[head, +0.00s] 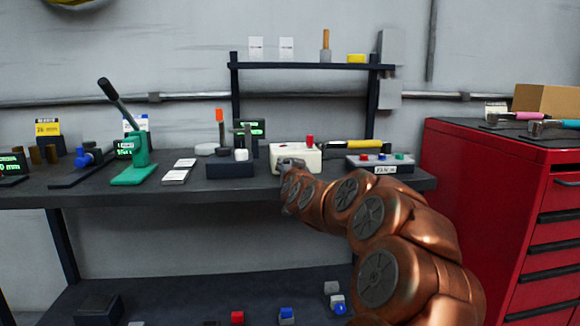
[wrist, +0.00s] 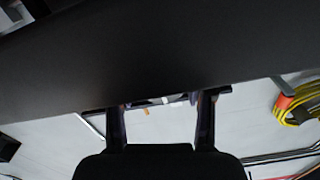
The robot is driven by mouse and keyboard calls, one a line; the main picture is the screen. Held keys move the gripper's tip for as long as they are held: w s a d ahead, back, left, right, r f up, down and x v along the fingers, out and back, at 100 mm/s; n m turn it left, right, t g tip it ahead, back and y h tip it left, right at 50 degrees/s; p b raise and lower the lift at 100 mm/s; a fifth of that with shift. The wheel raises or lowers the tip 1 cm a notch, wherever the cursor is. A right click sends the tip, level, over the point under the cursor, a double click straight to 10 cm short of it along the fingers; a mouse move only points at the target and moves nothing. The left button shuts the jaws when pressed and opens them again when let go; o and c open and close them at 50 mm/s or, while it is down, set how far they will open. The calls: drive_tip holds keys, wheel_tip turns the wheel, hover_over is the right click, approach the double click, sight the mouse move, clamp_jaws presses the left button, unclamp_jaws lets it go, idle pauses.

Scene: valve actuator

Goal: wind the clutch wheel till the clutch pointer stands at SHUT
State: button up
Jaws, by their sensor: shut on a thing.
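A cream box with a red knob (head: 296,157) sits on the bench in the head view, and I take it for the valve actuator. My gripper (head: 290,164) is at its front left, and its fingertips are hard to make out there. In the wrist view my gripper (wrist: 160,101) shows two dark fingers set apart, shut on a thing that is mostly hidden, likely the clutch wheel. A large dark surface covers the upper wrist view. The clutch pointer and the SHUT mark cannot be made out.
The bench (head: 240,191) also holds a green lever press (head: 135,158), a dark block (head: 230,167) left of the box and a button box (head: 380,163) to its right. A raised shelf (head: 310,66) stands behind. A red cabinet (head: 490,190) is at the right.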

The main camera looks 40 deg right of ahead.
drive_tip(key=shift+a+f, duration=0.1)
drive_tip(key=o, duration=0.9)
drive_tip(key=shift+s+a, duration=0.15)
drive_tip(key=shift+s, duration=0.2)
drive_tip(key=shift+v, duration=5.6)
drive_tip(key=shift+w+a, duration=0.15)
